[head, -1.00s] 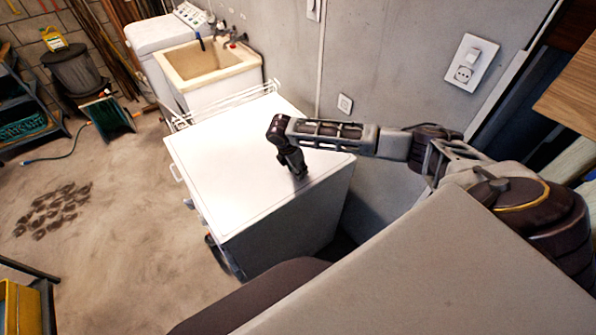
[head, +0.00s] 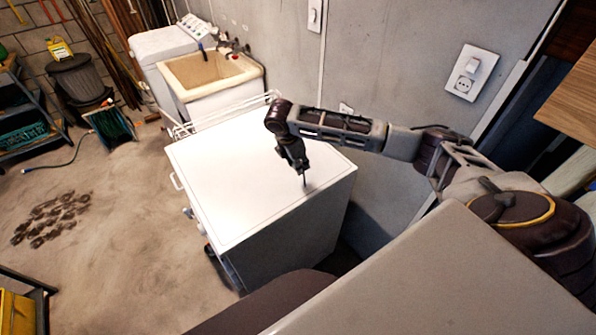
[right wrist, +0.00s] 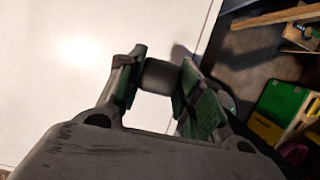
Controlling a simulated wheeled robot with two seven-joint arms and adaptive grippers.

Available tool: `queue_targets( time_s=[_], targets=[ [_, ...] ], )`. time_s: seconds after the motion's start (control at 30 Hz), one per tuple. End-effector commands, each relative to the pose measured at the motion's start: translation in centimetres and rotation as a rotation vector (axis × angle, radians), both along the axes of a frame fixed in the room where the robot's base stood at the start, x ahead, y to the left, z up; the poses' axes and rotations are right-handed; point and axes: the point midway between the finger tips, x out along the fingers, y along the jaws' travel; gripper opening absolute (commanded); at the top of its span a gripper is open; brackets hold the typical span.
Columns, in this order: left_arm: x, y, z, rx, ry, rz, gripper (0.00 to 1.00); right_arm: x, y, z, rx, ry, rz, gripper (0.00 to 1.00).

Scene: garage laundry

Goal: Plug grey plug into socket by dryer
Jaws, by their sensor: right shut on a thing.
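The white dryer (head: 235,190) stands in the middle of the head view. My right gripper (head: 301,168) points down above the right part of its top. In the right wrist view the green-padded fingers (right wrist: 161,88) are shut on the grey plug (right wrist: 160,74), a small grey block. In the head view a thin dark piece, perhaps a cord or prong, hangs below the fingertips; the plug itself is too small to tell. A small wall socket (head: 345,108) behind the dryer is mostly hidden by my right arm. A larger switch and socket plate (head: 472,73) is further right. My left gripper is not in view.
A utility sink (head: 212,75) and a white washer (head: 165,45) stand beyond the dryer. A white wire rack (head: 222,113) runs along its far edge. The concrete wall is close behind my right arm.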

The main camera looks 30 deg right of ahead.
Motion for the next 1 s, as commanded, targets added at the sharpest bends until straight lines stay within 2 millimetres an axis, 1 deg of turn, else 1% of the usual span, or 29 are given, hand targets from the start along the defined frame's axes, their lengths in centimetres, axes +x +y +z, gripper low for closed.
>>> queue_targets(
  time_s=[0.1,0.27,0.8,1.0],
  targets=[
    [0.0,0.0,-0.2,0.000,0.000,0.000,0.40,0.1,0.0,1.2,-0.001,-0.002,0.000,0.14],
    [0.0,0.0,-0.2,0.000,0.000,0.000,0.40,0.0,0.0,2.1,0.000,0.000,0.000,0.14],
    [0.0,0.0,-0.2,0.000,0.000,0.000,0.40,0.0,0.0,2.2,-0.001,0.000,0.000,0.14],
    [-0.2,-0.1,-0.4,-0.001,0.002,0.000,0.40,0.4,-0.6,2.2,-0.018,-0.002,0.006,0.14]
  ],
)
